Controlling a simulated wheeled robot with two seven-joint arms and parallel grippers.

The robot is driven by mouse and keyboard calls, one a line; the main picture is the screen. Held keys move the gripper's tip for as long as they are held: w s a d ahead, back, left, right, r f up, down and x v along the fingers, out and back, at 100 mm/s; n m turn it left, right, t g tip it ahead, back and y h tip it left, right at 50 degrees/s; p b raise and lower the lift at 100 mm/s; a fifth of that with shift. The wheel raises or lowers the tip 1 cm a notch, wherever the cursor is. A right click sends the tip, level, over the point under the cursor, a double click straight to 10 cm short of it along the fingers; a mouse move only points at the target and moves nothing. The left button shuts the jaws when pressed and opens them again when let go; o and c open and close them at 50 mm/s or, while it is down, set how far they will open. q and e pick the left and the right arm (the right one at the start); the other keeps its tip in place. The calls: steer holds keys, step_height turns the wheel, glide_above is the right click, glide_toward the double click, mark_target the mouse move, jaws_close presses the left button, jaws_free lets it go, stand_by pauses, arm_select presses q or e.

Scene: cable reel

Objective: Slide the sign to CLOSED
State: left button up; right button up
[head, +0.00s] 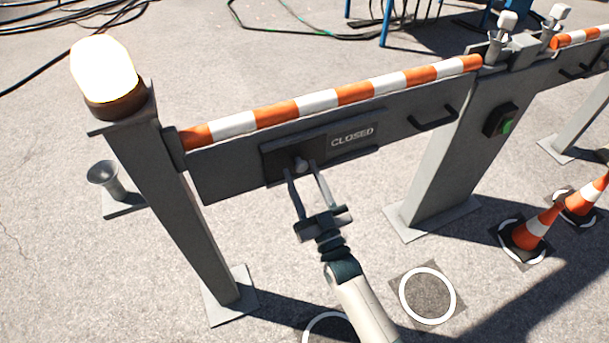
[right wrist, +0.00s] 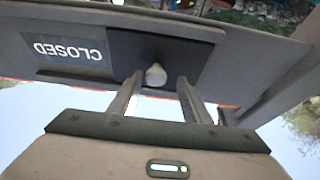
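The sign is a grey panel on the barrier with the word CLOSED (head: 352,137) showing in pale letters on its right part. A dark sliding plate (head: 277,160) covers the left part and carries a small pale knob (head: 301,165). In the right wrist view the lettering is upside down on the left, and the knob (right wrist: 155,74) stands out from the dark plate (right wrist: 195,50). My right gripper (head: 303,174) is at the knob with one finger on each side. Its fingers (right wrist: 160,82) stand apart, with gaps beside the knob. My left gripper is not in view.
An orange-and-white striped bar (head: 335,96) runs above the sign. A lit lamp (head: 105,72) tops the left post. Traffic cones (head: 536,230) stand at the right.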

steer(key=shift+d, duration=0.1)
steer(key=shift+v, duration=0.85)
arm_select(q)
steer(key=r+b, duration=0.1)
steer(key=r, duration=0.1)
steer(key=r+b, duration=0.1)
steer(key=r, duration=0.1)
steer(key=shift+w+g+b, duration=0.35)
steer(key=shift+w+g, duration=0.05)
arm_select(e)
steer(key=v, duration=1.5)
steer(key=shift+s+f, duration=0.25)
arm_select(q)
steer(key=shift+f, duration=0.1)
arm_select(e)
steer(key=shift+f, duration=0.1)
